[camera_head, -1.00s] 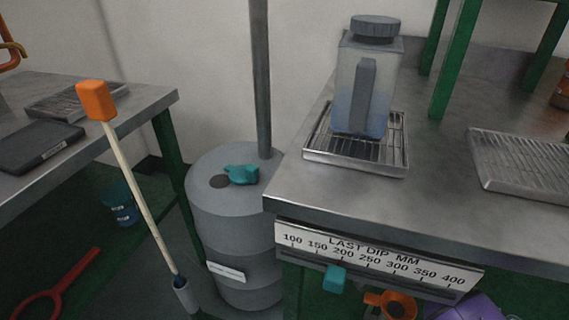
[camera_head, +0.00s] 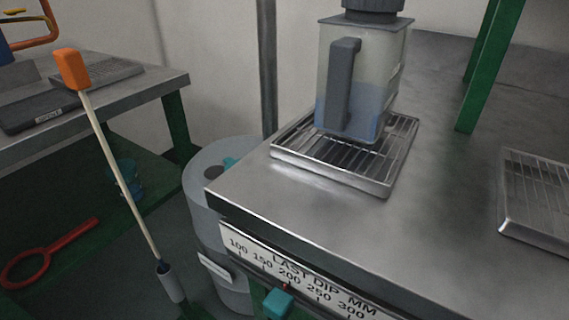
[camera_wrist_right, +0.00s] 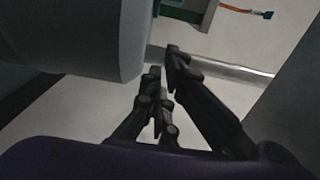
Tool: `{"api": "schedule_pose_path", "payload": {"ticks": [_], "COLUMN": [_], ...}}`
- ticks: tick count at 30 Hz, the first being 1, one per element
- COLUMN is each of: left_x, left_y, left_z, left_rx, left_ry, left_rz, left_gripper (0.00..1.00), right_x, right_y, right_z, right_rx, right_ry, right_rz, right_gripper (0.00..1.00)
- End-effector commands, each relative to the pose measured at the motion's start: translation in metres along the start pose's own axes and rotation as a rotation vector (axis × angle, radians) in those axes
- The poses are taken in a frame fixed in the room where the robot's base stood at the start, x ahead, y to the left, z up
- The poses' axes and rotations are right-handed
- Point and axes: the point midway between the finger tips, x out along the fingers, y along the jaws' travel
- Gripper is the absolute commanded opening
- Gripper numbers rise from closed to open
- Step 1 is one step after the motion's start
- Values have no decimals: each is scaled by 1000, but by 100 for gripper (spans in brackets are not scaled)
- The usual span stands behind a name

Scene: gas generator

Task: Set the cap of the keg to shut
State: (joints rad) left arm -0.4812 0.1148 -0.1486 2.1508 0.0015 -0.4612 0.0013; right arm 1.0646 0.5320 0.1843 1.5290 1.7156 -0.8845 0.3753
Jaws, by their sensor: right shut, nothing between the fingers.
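The grey keg (camera_head: 200,200) stands on the floor between the two benches, its right side hidden by the near bench. On its top are a dark round spot (camera_head: 214,172) and a teal fitting (camera_head: 229,163), which looks like the cap. The bench corner hides part of the fitting, and I cannot tell how the cap is set. My right gripper (camera_wrist_right: 164,66) is shut and empty in the right wrist view. A large grey rounded body (camera_wrist_right: 85,40) fills the upper left there; I cannot tell whether it is the keg. My left gripper is not in view.
The steel bench (camera_head: 300,215) carries a clear jug (camera_head: 382,90) on a wire-rack tray (camera_head: 292,164). A dip scale (camera_head: 300,285) with a teal slider (camera_head: 278,303) is on its front. An orange-topped stick (camera_head: 125,185) leans left of the keg.

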Motion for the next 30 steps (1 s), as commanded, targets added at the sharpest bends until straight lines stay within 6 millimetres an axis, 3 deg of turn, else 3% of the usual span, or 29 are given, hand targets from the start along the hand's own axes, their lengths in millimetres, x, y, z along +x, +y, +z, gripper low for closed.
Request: {"api": "schedule_pose_path", "payload": {"ticks": [8, 19, 24, 30], "left_x": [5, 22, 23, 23], "left_y": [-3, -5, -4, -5], "left_z": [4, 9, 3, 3], "left_rx": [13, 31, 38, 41], "left_ry": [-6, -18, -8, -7], "left_rz": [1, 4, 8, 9], "left_gripper": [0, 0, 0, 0], "right_x": [26, 103, 108, 112], "right_y": [-2, -1, -2, -3], "right_z": [0, 0, 25, 38], "right_rx": [1, 3, 0, 1], "right_ry": [-6, -6, -4, -4], "right_rz": [-7, -7, -5, -6], "right_gripper": [0, 0, 0, 0]}}
